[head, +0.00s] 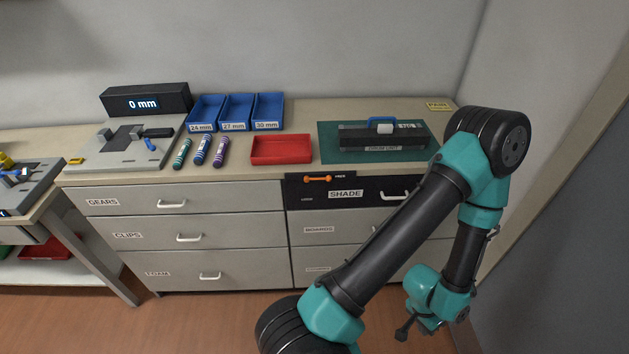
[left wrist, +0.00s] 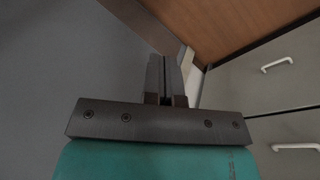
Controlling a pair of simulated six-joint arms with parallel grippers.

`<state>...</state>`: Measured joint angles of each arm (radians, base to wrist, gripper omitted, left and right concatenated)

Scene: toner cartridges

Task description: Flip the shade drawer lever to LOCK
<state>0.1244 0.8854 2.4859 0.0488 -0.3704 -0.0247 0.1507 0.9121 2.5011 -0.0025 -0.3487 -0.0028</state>
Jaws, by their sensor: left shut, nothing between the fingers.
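The dark SHADE drawer (head: 365,193) is in the upper right of the cabinet and looks shut. Its orange lever (head: 317,179) lies level near the drawer's top left. Small white marks sit right of the lever and below it, too small to read surely. My left gripper (head: 404,331) is low in front of the cabinet's right side, well below and right of the lever, touching nothing that I can see. In the left wrist view its fingers (left wrist: 167,78) are together and empty. The lever is not in that view. My right gripper is not in view.
My left arm crosses in front of the lower right drawers and part of the SHADE drawer's handle (head: 394,195). On the counter are a red tray (head: 281,160), blue bins (head: 236,124), several cartridges and a drum unit (head: 383,147) on a green mat. A wall stands close on the right.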

